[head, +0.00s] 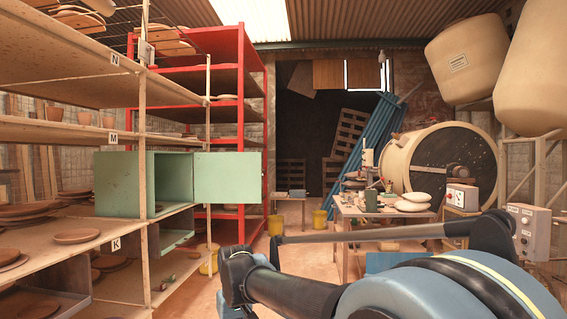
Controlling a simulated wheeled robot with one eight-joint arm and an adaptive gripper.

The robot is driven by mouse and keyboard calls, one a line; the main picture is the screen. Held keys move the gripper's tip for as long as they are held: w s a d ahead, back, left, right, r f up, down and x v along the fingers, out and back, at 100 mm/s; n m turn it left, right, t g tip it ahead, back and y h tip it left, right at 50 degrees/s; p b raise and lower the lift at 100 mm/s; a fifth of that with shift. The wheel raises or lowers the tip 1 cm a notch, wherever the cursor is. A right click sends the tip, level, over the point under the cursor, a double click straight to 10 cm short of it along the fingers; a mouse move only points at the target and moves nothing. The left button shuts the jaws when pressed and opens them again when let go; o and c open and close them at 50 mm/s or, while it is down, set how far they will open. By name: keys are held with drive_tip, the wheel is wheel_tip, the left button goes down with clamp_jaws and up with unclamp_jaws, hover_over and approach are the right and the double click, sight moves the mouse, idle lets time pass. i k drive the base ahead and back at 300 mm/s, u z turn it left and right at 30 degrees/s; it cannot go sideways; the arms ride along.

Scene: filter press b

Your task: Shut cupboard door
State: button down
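The cupboard (122,184) is a pale green metal box on the middle shelf of the wooden rack at left in the head view. Its front is open and the inside looks empty. The cupboard door (228,178), a flat green panel, stands swung out to the right of the opening, wide open. My blue and black arm reaches in from the lower right, well apart from the door. I cannot make out any gripper fingers in this view.
The wooden rack (60,130) holds plates and pots. A red rack (226,110) stands behind the door. A cluttered worktable (345,211) and a large drum (399,165) are at right. Yellow buckets (275,225) stand farther back. Open floor lies between the racks and the table.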

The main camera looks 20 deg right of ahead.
sight(232, 177)
drive_tip(key=z, duration=0.45)
drive_tip(key=i, duration=1.1)
drive_tip(key=z, duration=0.6)
drive_tip(key=i, duration=1.1)
drive_tip(key=u, duration=0.3)
drive_tip(key=i, duration=1.1)
drive_tip(key=u, duration=0.35)
